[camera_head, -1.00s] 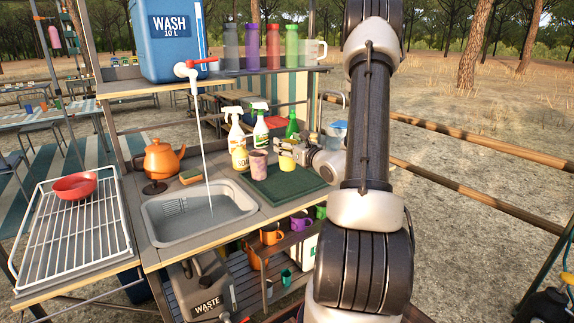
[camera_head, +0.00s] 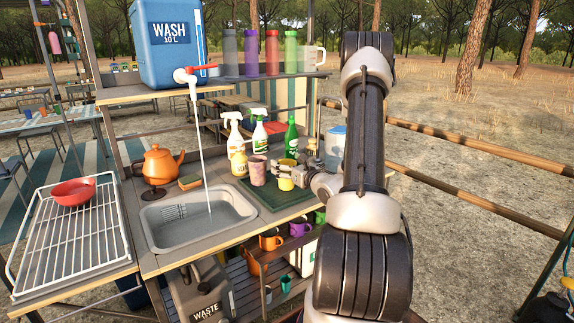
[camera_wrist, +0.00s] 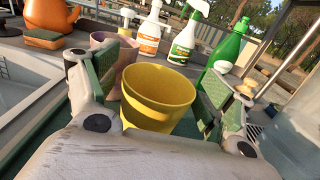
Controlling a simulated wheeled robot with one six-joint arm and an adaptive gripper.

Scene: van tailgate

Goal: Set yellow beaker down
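The yellow beaker (camera_head: 286,182) stands upright at the right part of the dark green mat (camera_head: 262,200), right of a pink-purple patterned cup (camera_head: 258,172). My gripper (camera_head: 293,172) reaches in from the right, low over the mat, with its fingers around the beaker. In the wrist view the beaker (camera_wrist: 157,95) sits between the two green-padded fingers. A narrow gap shows beside the left pad, where the patterned cup (camera_wrist: 122,50) is visible behind, so the fingers look open around it. The beaker's base is hidden in the wrist view.
Spray bottles (camera_head: 234,135), a green bottle (camera_head: 291,138) and a small yellow bottle (camera_head: 239,162) stand behind the mat. A sink (camera_head: 190,220) with running water lies left, with an orange kettle (camera_head: 160,163) behind it. An upper shelf (camera_head: 270,79) holds flasks.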

